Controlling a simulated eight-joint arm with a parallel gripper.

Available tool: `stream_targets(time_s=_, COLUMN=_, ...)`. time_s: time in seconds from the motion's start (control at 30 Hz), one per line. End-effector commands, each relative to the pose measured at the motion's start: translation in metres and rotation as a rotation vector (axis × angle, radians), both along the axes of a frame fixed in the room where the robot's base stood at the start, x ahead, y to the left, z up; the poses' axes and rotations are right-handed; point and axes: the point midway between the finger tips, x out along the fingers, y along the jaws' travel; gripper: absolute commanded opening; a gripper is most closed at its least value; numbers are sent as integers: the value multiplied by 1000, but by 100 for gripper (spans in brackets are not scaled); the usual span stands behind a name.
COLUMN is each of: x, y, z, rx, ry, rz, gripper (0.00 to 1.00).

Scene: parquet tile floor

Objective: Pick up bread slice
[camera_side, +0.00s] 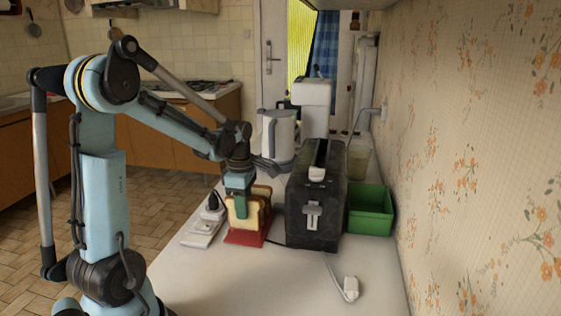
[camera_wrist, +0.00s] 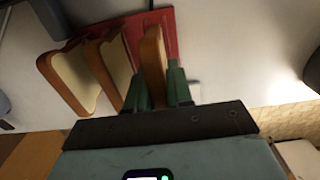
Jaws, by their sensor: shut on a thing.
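Several bread slices stand upright in a red holder (camera_side: 244,238) on the white counter. In the wrist view the red holder (camera_wrist: 165,22) lies under them. My gripper (camera_side: 241,207) reaches down from above; its green fingers are shut on the bread slice (camera_wrist: 153,62) at the right of the row, one finger on each side. Two other bread slices, a middle one (camera_wrist: 117,68) and a left one (camera_wrist: 72,85), stand beside it, leaning. In the side view my fingers cover part of the front slice (camera_side: 233,221).
A black toaster (camera_side: 314,210) stands right of the holder, with a green bin (camera_side: 370,210) beyond it. A white kettle (camera_side: 277,135) is behind. A power strip (camera_side: 203,232) lies to the left. A white plug (camera_side: 349,290) lies in front; the front counter is otherwise clear.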

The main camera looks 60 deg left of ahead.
Motion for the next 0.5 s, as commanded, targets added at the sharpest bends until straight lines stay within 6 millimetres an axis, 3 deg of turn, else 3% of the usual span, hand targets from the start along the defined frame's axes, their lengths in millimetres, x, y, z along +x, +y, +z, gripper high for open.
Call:
stream_targets(time_s=0.1, x=0, y=-2, z=17, rx=0, ry=0, rz=-1, gripper=0)
stream_targets(time_s=0.5, x=3, y=-84, z=63, rx=0, ry=0, rz=-6, gripper=0)
